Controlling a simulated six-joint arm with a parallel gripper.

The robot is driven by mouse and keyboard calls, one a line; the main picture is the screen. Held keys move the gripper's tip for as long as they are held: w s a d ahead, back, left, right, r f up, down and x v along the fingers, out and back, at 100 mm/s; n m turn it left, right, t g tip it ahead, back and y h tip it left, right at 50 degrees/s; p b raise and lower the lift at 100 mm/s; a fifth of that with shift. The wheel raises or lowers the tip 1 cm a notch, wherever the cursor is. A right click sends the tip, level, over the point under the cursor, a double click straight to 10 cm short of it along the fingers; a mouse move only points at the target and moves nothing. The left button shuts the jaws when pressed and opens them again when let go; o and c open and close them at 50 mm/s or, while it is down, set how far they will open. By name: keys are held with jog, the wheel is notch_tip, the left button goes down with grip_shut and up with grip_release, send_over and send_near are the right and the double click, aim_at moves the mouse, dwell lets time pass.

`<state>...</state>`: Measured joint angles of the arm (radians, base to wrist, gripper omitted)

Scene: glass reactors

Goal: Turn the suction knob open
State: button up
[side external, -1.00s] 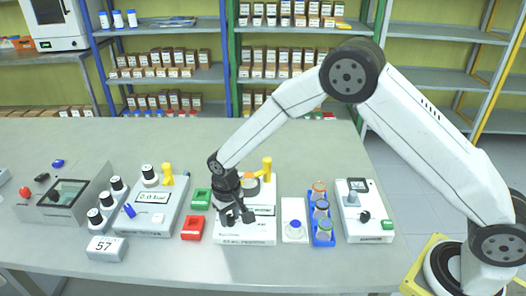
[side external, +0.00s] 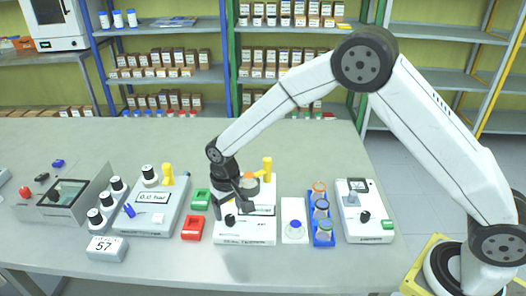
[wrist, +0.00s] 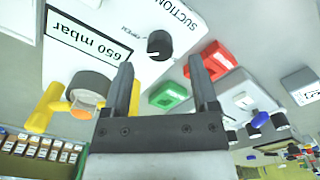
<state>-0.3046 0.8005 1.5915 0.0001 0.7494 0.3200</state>
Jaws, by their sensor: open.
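The suction knob is a small black knob (wrist: 160,45) with a pale mark, on the white panel of a device, beside the printed words SUCTION and OPEN in the wrist view. It also shows in the side view (side external: 229,221), just below my gripper. The white device (side external: 248,238) has a display reading 650 mbar (wrist: 87,37). My gripper (side external: 233,205) is open and empty above the device's front. In the wrist view its two fingers (wrist: 161,72) point toward the knob, which appears between and beyond the tips. I see no contact with it.
A yellow valve (side external: 267,168) stands at the device's back. Green (side external: 200,199) and red (side external: 192,228) blocks lie left. A blue rack (side external: 321,233) of capped bottles and another white device (side external: 364,222) stand right.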

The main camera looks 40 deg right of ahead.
aim_at(230, 217)
jog(key=shift+r, duration=2.3)
jog(key=shift+s+d+r, duration=0.2)
jog(key=shift+s+d, duration=0.05)
jog(key=shift+d, duration=0.2)
jog(key=s+d+r+t, duration=0.1)
jog(key=s+d, duration=0.6)
jog(key=s, duration=0.2)
jog(key=s+d+r+t, duration=0.1)
jog(key=s+d+r, duration=0.1)
jog(key=s+d, duration=0.5)
jog(key=s, duration=0.3)
jog(key=shift+s+t, duration=0.15)
jog(key=shift+t, duration=0.15)
